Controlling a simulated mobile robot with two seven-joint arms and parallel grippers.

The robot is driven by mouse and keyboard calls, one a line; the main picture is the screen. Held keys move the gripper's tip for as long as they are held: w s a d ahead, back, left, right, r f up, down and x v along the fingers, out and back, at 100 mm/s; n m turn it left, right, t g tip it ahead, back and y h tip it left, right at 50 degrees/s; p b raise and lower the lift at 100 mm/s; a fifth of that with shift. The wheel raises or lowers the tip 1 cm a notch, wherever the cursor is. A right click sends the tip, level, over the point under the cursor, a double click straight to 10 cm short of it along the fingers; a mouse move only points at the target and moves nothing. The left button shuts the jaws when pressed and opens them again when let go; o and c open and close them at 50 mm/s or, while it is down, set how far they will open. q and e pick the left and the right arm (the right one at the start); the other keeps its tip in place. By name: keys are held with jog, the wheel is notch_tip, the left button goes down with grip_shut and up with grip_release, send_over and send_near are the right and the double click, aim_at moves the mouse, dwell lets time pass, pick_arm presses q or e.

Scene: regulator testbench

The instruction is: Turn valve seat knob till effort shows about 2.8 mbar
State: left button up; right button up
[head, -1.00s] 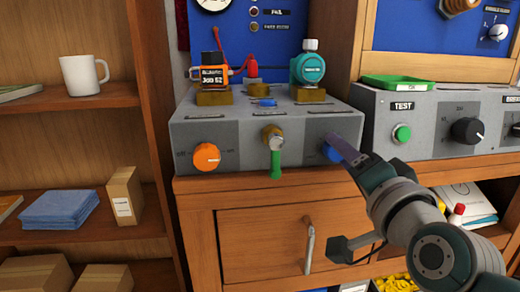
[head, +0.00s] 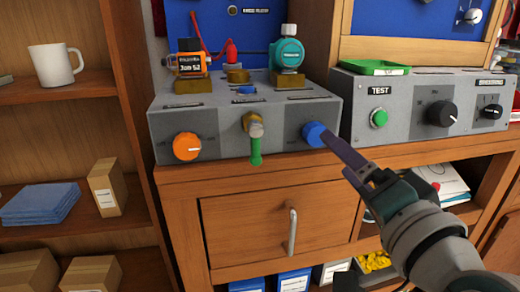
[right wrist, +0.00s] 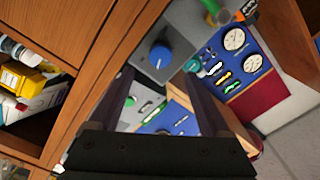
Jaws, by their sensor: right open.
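A blue round knob (head: 314,133) is on the right of the front face of a grey test box (head: 215,132). The same blue knob (right wrist: 161,57) shows in the right wrist view, between and beyond my fingertips. My right gripper (head: 330,142) is open, with its fingers pointing at this knob from the lower right. Whether a finger touches the knob cannot be told. The knob labels are too small to read. White dial gauges (right wrist: 234,39) on a blue panel show in the right wrist view; their readings are not legible. My left gripper is not in view.
An orange knob (head: 187,147) and a green-tipped lever (head: 255,140) are on the same face. A teal regulator (head: 287,52) and an orange-labelled device (head: 191,62) stand on top. A second grey box (head: 405,108) is at the right. A drawer handle (head: 292,232) sticks out below.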

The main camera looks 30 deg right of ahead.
jog(key=v, duration=0.2)
jog(key=shift+s+a, duration=0.1)
jog(key=shift+s, duration=0.3)
